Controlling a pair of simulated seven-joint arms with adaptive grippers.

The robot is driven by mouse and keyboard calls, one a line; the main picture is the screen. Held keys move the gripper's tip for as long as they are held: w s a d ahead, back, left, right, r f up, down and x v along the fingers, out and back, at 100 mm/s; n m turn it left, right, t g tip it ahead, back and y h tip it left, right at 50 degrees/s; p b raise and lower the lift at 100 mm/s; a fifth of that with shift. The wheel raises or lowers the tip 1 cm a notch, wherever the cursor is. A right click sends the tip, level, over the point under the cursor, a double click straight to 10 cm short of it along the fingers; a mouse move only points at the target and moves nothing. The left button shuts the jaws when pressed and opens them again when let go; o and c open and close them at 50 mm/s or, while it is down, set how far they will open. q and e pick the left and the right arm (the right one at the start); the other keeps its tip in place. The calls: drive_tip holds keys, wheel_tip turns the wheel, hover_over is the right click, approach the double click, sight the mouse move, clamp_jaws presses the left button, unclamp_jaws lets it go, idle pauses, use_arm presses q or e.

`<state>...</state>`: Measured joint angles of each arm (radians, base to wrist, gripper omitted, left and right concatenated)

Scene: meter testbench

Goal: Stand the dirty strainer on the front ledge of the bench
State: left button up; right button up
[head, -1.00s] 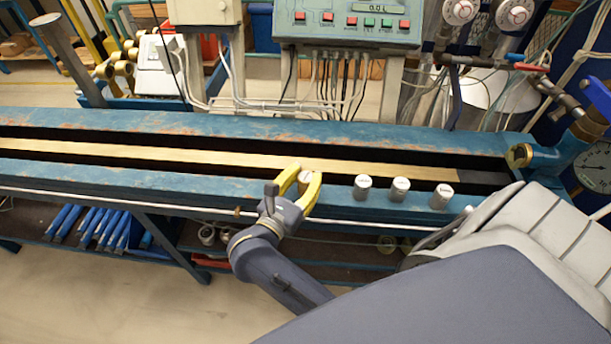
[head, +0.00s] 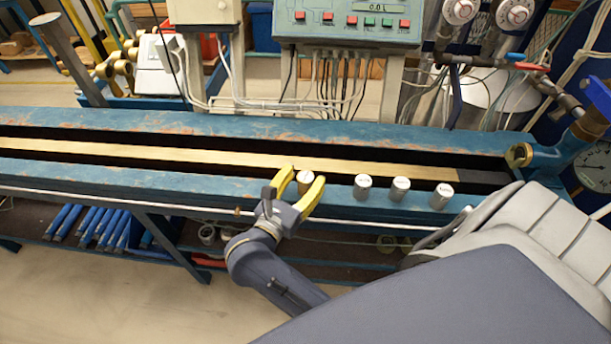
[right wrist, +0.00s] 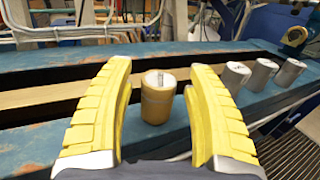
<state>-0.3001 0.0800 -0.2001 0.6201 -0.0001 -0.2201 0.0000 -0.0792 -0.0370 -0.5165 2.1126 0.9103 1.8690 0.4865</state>
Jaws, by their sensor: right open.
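The dirty strainer (head: 305,178) is a small brownish-yellow cylinder with a pale top. It stands upright on the blue front ledge (head: 100,178) of the bench, at the left end of a row of strainers. In the right wrist view the strainer (right wrist: 157,100) shows between two yellow fingers, with a gap on each side. My right gripper (head: 302,186) is open around it, coming from the front of the bench. My left gripper is not in view.
Three clean silver strainers stand to the right on the ledge: one close (head: 363,186), one in the middle (head: 400,189), one farthest (head: 441,196). Behind the ledge runs a dark channel with a tan bar (head: 150,154). The ledge to the left is clear.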

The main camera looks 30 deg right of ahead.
drive_tip(key=shift+v, duration=3.3)
